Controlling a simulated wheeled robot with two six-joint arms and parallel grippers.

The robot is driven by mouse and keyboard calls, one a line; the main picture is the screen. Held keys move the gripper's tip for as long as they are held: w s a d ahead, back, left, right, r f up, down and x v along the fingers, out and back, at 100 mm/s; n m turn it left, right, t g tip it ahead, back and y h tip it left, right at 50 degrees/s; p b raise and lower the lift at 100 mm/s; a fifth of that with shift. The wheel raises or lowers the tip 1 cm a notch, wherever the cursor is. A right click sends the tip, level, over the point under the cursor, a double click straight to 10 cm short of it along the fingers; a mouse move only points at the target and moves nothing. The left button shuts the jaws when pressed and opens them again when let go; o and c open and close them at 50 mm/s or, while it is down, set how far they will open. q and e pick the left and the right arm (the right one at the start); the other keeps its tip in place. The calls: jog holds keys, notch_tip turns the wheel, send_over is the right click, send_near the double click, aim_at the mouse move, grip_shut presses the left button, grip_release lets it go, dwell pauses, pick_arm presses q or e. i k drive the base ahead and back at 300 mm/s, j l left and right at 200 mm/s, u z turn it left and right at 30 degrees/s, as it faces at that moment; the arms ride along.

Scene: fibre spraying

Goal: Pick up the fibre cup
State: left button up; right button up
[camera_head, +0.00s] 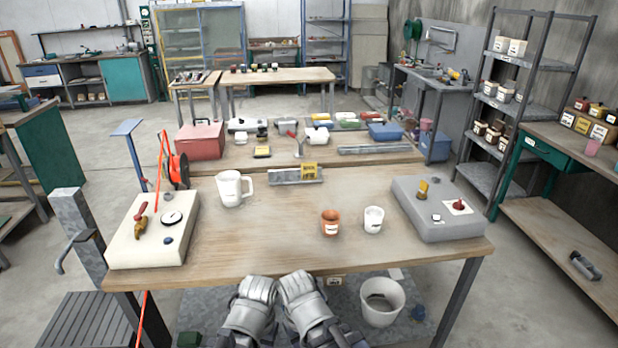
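An orange-brown cup (330,222) with a pale label stands upright on the wooden table (290,240), right of the middle. A white cup (373,220) with a small label stands just right of it, apart from it. The labels are too small to read, so I cannot tell which is the fibre cup. A white jug (231,188) stands further left. My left gripper (258,289) and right gripper (298,287) are side by side at the table's front edge, well short of both cups. I see no object in either, and their fingers are not clear.
A cream box (150,236) with tools on it sits at the table's left end. A grey box (438,203) sits at the right end. A grey tray with a yellow sign (309,171) lies at the back. A white bucket (381,303) stands below. The table's front middle is clear.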

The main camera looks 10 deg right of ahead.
aim_at(373, 215)
jog(key=k+l, duration=0.15)
jog(key=l, duration=0.2)
jog(key=k+l, duration=0.15)
jog(key=l, duration=0.15)
jog(key=k+l, duration=0.15)
jog(key=l, duration=0.2)
jog(key=k+l, duration=0.15)
jog(key=l, duration=0.2)
